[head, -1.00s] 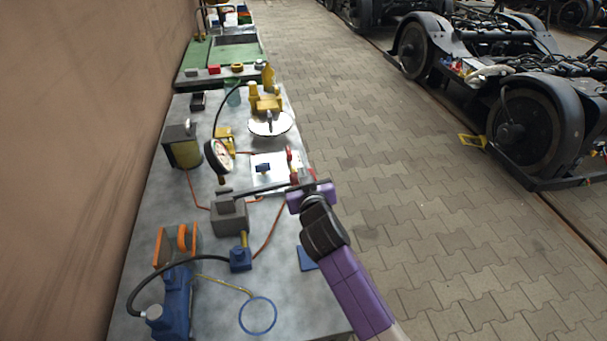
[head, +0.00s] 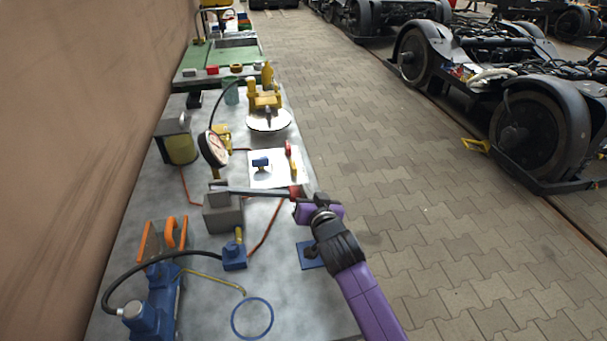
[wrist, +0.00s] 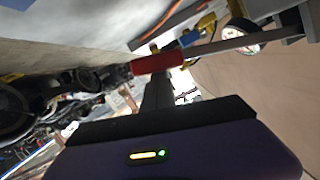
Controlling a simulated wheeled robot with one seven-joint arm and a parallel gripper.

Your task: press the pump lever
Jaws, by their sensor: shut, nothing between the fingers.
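The pump is a grey block (head: 223,214) on the bench, left of my gripper. Its lever (head: 258,191) is a dark bar running right from the block's top, about level, with a red grip (head: 294,192) at its end. In the wrist view the red grip (wrist: 157,63) crosses at the fingertips, with the grey lever bar (wrist: 235,44) stretching right. My gripper (head: 302,200) is shut and empty at the red grip, by the bench's right edge. The fingers (wrist: 158,88) seem to meet the grip; exact contact is hidden.
A dial gauge (head: 213,149) stands behind the pump. A blue fitting (head: 234,256), blue cylinder (head: 152,308) and blue ring (head: 252,318) lie nearer. A white sheet (head: 273,177) with small parts lies beyond the lever. The paved floor (head: 430,240) right of the bench is open.

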